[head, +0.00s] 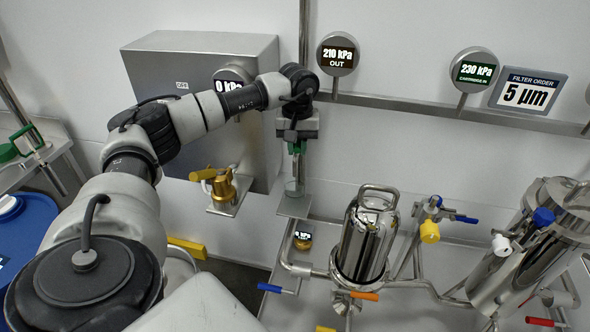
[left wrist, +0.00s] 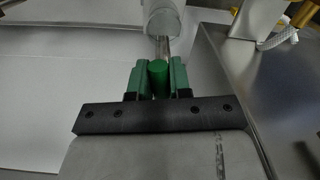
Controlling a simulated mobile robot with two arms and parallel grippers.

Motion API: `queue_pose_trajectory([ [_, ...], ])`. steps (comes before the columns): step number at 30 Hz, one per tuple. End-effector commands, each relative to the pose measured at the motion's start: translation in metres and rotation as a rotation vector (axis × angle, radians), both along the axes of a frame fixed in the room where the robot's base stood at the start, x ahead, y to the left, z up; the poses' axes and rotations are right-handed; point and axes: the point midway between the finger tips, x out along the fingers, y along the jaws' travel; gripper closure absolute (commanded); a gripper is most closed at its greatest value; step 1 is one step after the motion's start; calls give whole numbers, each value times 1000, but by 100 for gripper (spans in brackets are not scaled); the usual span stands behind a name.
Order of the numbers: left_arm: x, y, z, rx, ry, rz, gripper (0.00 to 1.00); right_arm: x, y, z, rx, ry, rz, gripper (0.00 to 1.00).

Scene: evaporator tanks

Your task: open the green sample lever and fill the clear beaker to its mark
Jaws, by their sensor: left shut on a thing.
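My left gripper (head: 296,148) reaches across to the back wall, pointing down beside the grey cabinet. In the left wrist view its two green fingers (left wrist: 158,76) are shut on the green sample lever (left wrist: 158,70), a rounded green grip between them. A metal stem (left wrist: 163,46) runs on from the grip towards the clear beaker (left wrist: 161,20). In the head view the beaker (head: 294,188) stands on a small metal shelf (head: 292,207) below my gripper. The beaker's mark and any liquid level are too small to tell. My right gripper is not in view.
A brass valve with a yellow handle (head: 222,184) sits left of the shelf. The grey cabinet (head: 205,58) is behind my arm. A shiny filter housing (head: 368,235) stands right of the shelf. Gauges read 210 kPa OUT (head: 338,54) and 230 kPa (head: 474,72).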

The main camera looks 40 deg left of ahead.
Motion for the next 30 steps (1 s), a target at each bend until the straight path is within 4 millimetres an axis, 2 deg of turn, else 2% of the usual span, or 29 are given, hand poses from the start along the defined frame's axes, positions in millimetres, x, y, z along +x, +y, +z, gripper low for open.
queue_pose_trajectory([
  [4, 1, -1, 0, -1, 0, 12, 100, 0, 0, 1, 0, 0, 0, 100],
  [12, 6, -6, 0, 1, 1, 183, 100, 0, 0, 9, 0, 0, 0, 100],
  [20, 7, -7, 0, 0, 0, 197, 100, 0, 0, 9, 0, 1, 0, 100],
  [25, 13, -11, 1, -1, 0, 330, 100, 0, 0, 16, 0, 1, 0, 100],
  [30, 12, -11, 0, -1, -1, 323, 100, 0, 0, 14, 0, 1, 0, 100],
])
